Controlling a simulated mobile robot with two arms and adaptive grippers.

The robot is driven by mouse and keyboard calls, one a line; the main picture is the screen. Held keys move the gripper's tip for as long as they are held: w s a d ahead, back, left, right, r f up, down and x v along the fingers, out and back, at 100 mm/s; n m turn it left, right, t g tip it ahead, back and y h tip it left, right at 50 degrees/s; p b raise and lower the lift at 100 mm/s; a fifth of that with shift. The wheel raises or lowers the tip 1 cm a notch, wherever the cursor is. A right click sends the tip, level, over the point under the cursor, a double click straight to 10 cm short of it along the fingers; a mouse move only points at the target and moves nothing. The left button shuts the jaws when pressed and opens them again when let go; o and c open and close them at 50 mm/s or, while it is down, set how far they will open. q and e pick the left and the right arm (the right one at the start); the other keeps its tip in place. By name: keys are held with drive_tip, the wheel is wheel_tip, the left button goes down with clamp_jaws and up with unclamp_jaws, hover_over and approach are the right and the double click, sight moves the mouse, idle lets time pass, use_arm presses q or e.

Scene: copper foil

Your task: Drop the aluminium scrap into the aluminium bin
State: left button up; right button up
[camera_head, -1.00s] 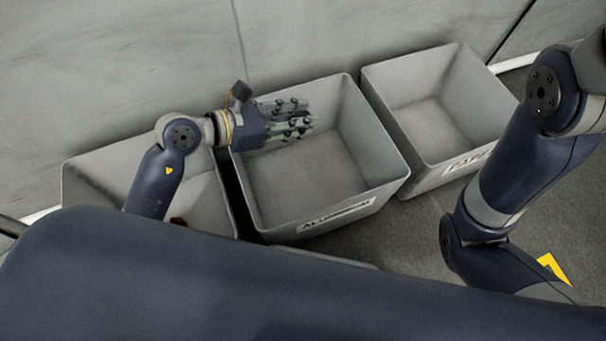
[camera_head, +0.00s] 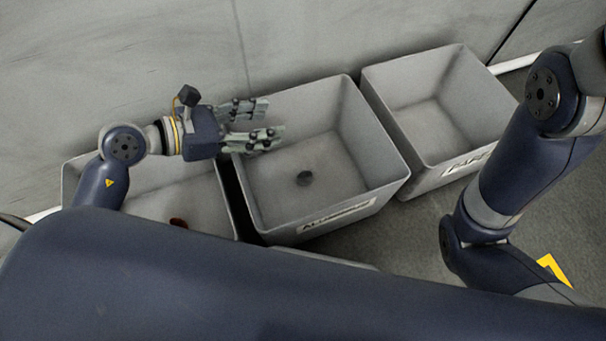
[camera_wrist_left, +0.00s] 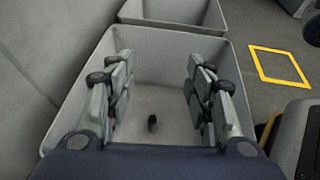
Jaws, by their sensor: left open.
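The aluminium bin (camera_head: 345,222) is the open grey bin in the middle of the row, with its name on a front label. A small dark piece of scrap (camera_head: 304,178) lies on its floor; it also shows in the left wrist view (camera_wrist_left: 152,123), between and beyond the fingers. My left gripper (camera_head: 270,122) is open and empty at the bin's left rim, with its fingertips reaching over the bin. It also shows open in the left wrist view (camera_wrist_left: 160,80). My right gripper is out of view; only part of that arm shows at the right.
A paper bin (camera_head: 436,165) stands to the right and looks empty. A wall runs behind the bins. A yellow floor marking (camera_wrist_left: 280,66) lies on clear floor.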

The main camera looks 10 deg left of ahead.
use_arm(q)
drive_tip(key=shift+v, duration=1.85)
